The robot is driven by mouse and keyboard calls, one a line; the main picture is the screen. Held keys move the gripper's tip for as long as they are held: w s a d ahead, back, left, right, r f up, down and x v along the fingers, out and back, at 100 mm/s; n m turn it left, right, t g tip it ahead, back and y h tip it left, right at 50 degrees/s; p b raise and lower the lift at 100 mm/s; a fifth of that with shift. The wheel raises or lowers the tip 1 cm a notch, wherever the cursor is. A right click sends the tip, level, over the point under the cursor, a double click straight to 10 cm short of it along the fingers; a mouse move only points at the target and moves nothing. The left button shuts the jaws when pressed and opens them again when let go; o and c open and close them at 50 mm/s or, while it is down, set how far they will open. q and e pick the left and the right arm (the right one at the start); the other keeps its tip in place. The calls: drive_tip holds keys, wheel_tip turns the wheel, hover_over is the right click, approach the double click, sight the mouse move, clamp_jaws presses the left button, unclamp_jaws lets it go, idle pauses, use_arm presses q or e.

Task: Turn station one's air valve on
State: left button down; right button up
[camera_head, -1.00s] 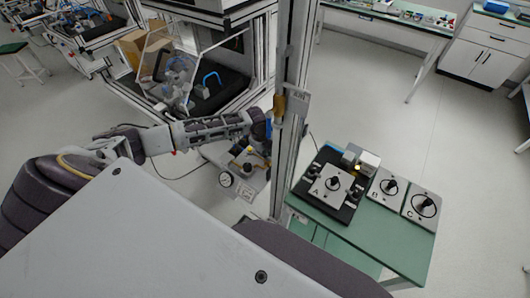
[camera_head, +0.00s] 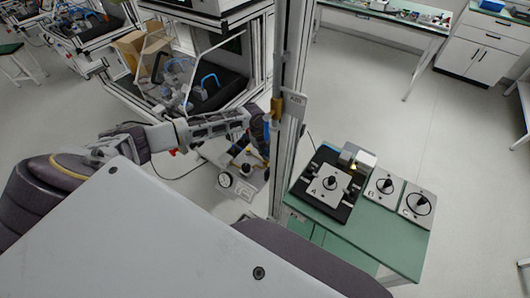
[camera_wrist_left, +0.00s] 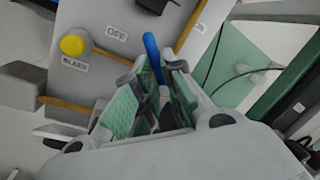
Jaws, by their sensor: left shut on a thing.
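The air valve's blue lever (camera_wrist_left: 151,52) stands between the fingers of my left gripper (camera_wrist_left: 160,72) in the left wrist view. The gripper is shut on it. Behind is a grey panel (camera_wrist_left: 120,22) with a label OFF and a yellow button (camera_wrist_left: 72,45) over a label BLEED. In the head view my left gripper (camera_head: 264,132) is beside the metal post, above the grey air unit (camera_head: 243,178) with its round gauge (camera_head: 225,180). Its fingertips and the lever's lower end are hard to see there. My right gripper is not in view.
The upright metal post (camera_head: 290,90) stands right beside my left gripper. A green table (camera_head: 375,240) to the right bears a black fixture with plate A (camera_head: 330,184) and plates B (camera_head: 384,187) and C (camera_head: 420,200). Open floor lies beyond.

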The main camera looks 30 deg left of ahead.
use_arm(q)
drive_tip(key=shift+w+d+m, duration=0.1)
drive_tip(key=shift+w+m, duration=0.05)
drive_tip(key=shift+m, duration=0.75)
drive_tip(key=m, duration=0.1)
drive_tip(key=m+b, duration=0.1)
drive_tip(key=shift+w+d+f+m+g, duration=0.1)
drive_tip(key=shift+w+d+m+g, duration=0.1)
drive_tip(key=shift+m+g, duration=0.15)
drive_tip(key=m+b, duration=0.2)
drive_tip(key=m, duration=0.1)
drive_tip(key=shift+d+m+g+h, duration=0.25)
drive_tip(key=shift+d+g+h, duration=0.05)
drive_tip(key=shift+g, duration=0.05)
drive_tip(key=shift+d+m, duration=0.1)
drive_tip(key=shift+m, duration=0.4)
drive_tip(key=c, duration=1.7)
unclamp_jaws()
drive_tip(key=shift+o, duration=1)
drive_tip(key=shift+w+r, duration=0.1)
drive_tip(key=shift+r, duration=0.1)
wheel_tip(320, 180, up, 12)
drive_tip(key=a, duration=0.2)
drive_tip(key=shift+a+f, duration=0.15)
drive_tip(key=shift+f, duration=0.05)
drive_tip(key=shift+f, duration=0.1)
